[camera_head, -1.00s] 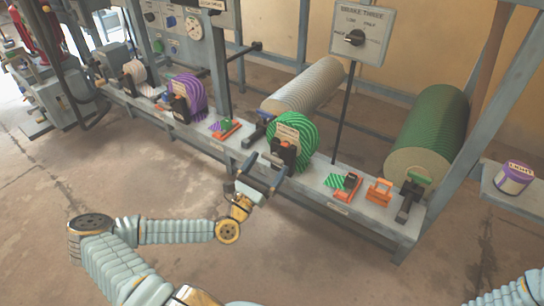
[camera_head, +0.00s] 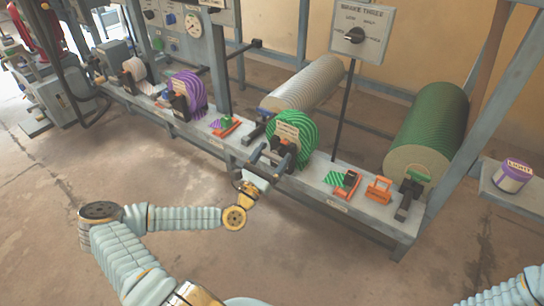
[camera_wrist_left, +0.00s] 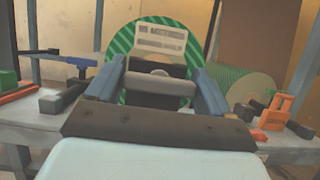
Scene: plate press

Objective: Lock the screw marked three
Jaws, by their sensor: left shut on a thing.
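A green striped roll (camera_head: 306,150) with a pale label stands on the long bench, and its round face also shows in the wrist view (camera_wrist_left: 122,42). A dark stand with a grey knob (camera_wrist_left: 160,86) sits in front of it. My left gripper (camera_head: 271,155) is at this stand, with one blue-grey finger on each side of the grey knob in the wrist view. It is shut on the knob. The contact is partly hidden, and I cannot read a number three on any screw. My right gripper is outside the view; only part of my right arm shows at the lower right.
The bench (camera_head: 310,185) also carries a purple striped roll (camera_head: 188,92), an orange-red block (camera_head: 346,184) and an orange bracket (camera_head: 379,189). A brake panel (camera_head: 361,33) stands behind on a post. The floor in front is clear.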

